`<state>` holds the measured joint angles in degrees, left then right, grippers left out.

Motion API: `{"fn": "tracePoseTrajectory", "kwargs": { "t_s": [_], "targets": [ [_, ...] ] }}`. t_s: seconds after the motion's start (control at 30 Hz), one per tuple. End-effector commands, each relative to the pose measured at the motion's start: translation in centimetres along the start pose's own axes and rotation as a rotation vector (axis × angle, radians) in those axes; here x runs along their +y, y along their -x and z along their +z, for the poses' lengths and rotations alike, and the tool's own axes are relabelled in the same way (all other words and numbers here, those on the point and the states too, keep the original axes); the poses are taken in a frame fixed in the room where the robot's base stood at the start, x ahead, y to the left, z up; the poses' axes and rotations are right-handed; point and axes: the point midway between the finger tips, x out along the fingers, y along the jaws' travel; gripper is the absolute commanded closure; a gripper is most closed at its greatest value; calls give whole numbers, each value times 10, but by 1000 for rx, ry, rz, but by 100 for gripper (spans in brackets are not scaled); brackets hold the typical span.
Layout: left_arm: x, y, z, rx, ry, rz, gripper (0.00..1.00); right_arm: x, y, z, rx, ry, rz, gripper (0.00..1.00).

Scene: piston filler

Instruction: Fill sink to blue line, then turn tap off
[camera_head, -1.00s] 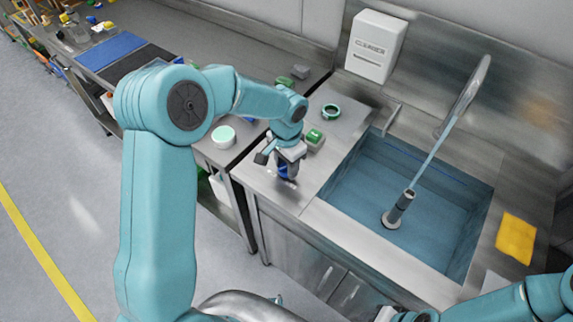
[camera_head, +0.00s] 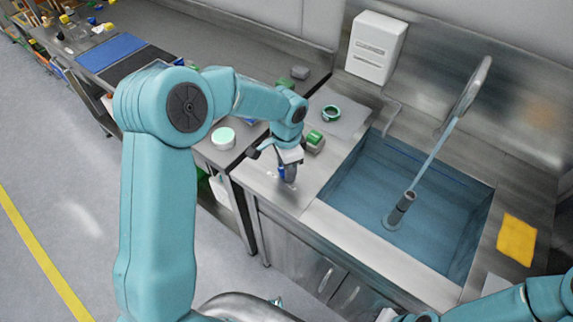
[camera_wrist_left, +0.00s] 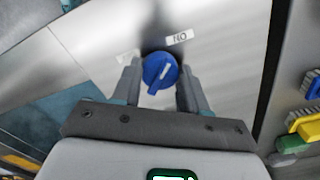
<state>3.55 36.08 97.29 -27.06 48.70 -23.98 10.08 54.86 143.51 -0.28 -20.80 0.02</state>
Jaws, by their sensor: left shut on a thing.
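My left gripper (camera_head: 287,174) is at the counter left of the sink, its fingers on both sides of a round blue tap knob (camera_wrist_left: 160,73) and shut on it. The knob's white mark lies slanted in the left wrist view, below a label reading ON upside down (camera_wrist_left: 180,38). Water fills part of the sink (camera_head: 345,231). A thin blue line (camera_head: 403,154) shows on the sink's back wall, above the water. My right gripper (camera_head: 392,316) is partly cut off at the bottom edge.
A yellow cloth (camera_head: 516,239) lies right of the sink. A green ring (camera_head: 331,113) and a green-topped sponge (camera_head: 314,140) lie near my left gripper. A white cleaner dispenser (camera_head: 376,47) hangs on the wall. A round tub (camera_head: 223,137) stands left.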

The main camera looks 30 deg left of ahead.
Motion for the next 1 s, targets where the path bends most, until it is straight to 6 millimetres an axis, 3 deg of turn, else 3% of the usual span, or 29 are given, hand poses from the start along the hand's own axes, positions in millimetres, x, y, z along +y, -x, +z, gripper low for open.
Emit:
{"fn": "tracePoseTrajectory", "kwargs": {
  "t_s": [0.1, 0.13, 0.2, 0.5, 0.63, 1.0],
  "targets": [
    [-2, 3, -2, 7, -2, -6, 87, 0, 0, 0, 0, 0, 0, 57],
    [-2, 3, -2, 7, -2, -6, 50, 0, 0, 0, 0, 0, 0, 57],
    [-1, 2, -1, 6, -1, -6, 31, 0, 0, 0, 0, 0, 0, 57],
    [-1, 2, -1, 2, 0, -3, 31, 0, 0, 0, 0, 0, 0, 57],
    [-1, 15, -1, 5, 1, -5, 31, 0, -1, 0, 0, 0, 0, 57],
    [-1, 108, -1, 8, 0, -6, 31, 2, -4, 0, 0, 0, 0, 57]
  ]
}}
